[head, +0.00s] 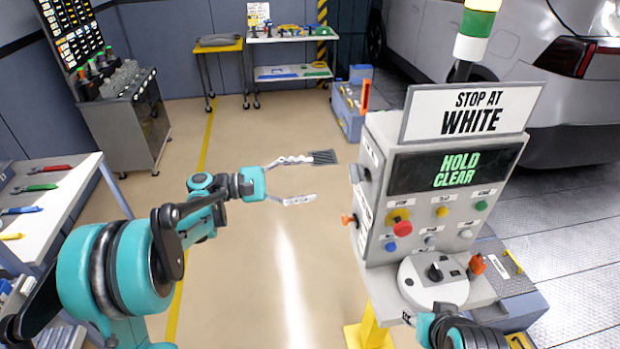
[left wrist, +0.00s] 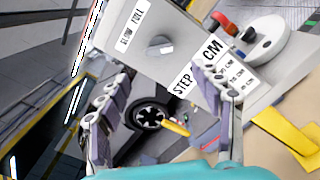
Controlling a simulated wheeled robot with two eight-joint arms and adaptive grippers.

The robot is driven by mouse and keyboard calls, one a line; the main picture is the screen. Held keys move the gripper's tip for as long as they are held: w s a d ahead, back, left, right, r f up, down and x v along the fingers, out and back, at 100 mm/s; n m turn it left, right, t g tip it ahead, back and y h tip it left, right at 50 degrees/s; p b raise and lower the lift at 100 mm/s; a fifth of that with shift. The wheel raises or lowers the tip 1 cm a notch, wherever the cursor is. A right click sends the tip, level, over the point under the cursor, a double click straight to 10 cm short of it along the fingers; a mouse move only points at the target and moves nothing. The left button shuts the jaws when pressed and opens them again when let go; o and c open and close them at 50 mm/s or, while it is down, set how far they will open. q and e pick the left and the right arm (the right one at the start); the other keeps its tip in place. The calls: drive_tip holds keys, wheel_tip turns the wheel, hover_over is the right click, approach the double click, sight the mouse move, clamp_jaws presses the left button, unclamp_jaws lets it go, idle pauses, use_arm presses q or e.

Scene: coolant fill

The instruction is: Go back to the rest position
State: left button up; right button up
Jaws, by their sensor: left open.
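My left gripper (head: 312,178) is open and empty in the head view, in free air to the left of the control console. In the left wrist view its two fingers (left wrist: 165,100) are spread with nothing between them, and the side of the console shows beyond them. My right arm shows only as a teal and black piece at the bottom right of the head view, in front of the console. Its gripper cannot be made out.
The grey control console (head: 377,225) has a "STOP AT WHITE" sign (head: 472,112), a "HOLD CLEAR" display (head: 458,170), and several buttons. A workbench with tools (head: 42,187) stands left. A silver car (head: 560,90) is at right. The floor (head: 260,250) between bench and console is clear.

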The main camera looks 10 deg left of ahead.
use_arm(q)
drive_tip(key=s+d+f+m+y+b, duration=0.35)
drive_tip(key=s+f+y, duration=0.5)
drive_tip(key=s, duration=0.35)
drive_tip(key=s+a+f+m+t+y+b, duration=0.1)
drive_tip(key=s+a+f+m+y+b, duration=0.1)
drive_tip(key=s+a+f+m+y, duration=0.6)
drive_tip(key=s+a+f+m, duration=0.1)
drive_tip(key=s+a+f, duration=0.1)
drive_tip(key=s, duration=0.2)
drive_tip(key=shift+s+a+f+t+y, duration=0.15)
drive_tip(key=shift+s+f+t+y, duration=0.05)
drive_tip(key=shift+s+t+y, duration=0.15)
